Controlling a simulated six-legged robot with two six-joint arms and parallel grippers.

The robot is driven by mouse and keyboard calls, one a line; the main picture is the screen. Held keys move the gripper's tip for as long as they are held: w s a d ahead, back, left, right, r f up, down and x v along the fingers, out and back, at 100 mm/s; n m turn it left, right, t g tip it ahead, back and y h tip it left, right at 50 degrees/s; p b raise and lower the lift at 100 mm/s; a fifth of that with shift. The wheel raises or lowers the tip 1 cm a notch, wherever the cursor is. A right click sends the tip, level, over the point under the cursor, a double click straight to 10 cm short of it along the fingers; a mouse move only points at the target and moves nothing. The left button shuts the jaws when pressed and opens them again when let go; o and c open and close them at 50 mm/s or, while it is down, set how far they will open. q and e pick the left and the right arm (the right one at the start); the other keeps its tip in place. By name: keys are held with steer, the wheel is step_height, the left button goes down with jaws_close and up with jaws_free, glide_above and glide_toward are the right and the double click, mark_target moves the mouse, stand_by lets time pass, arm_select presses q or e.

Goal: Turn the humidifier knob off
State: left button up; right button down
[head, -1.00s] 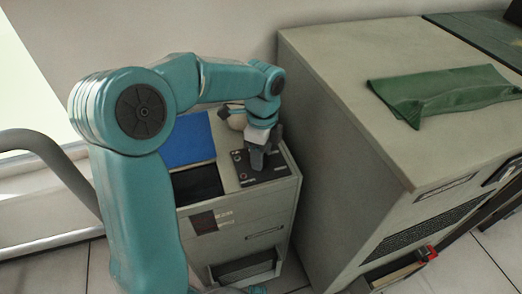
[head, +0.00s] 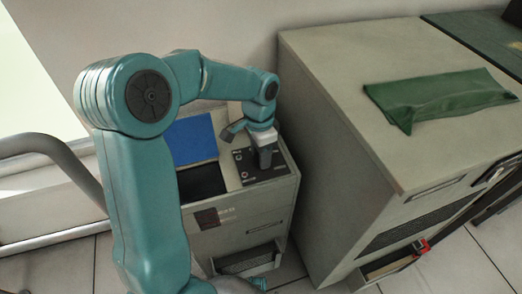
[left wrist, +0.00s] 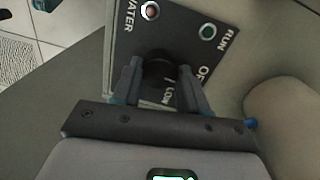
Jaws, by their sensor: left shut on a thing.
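The humidifier (head: 245,213) is a small grey cabinet beside a larger one, with a dark control panel (head: 243,175) on its top right. My left gripper (head: 264,160) points down onto this panel. In the left wrist view the black knob (left wrist: 158,66) sits between the two fingers of my left gripper (left wrist: 160,78), which are shut on it. The panel there shows the words WATER, RUN, LOW and part of OFF, with a reddish lamp (left wrist: 151,11) and a greenish lamp (left wrist: 208,31). The knob's pointer is hidden.
A blue sheet (head: 191,139) and a dark opening lie left of the panel. A large grey cabinet (head: 340,150) stands close on the right with a green cloth (head: 440,97) on top. A grey rail (head: 55,150) curves at the left.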

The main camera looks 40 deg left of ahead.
arm_select(q)
steer(key=shift+n, duration=0.6)
steer(key=o, duration=1.1)
steer(key=shift+c, duration=0.2)
steer(key=shift+r, duration=0.1)
step_height(320, 180, up, 16)
steer(key=a+p, duration=0.1)
steer(key=p, duration=0.4)
steer(key=shift+w, duration=0.15)
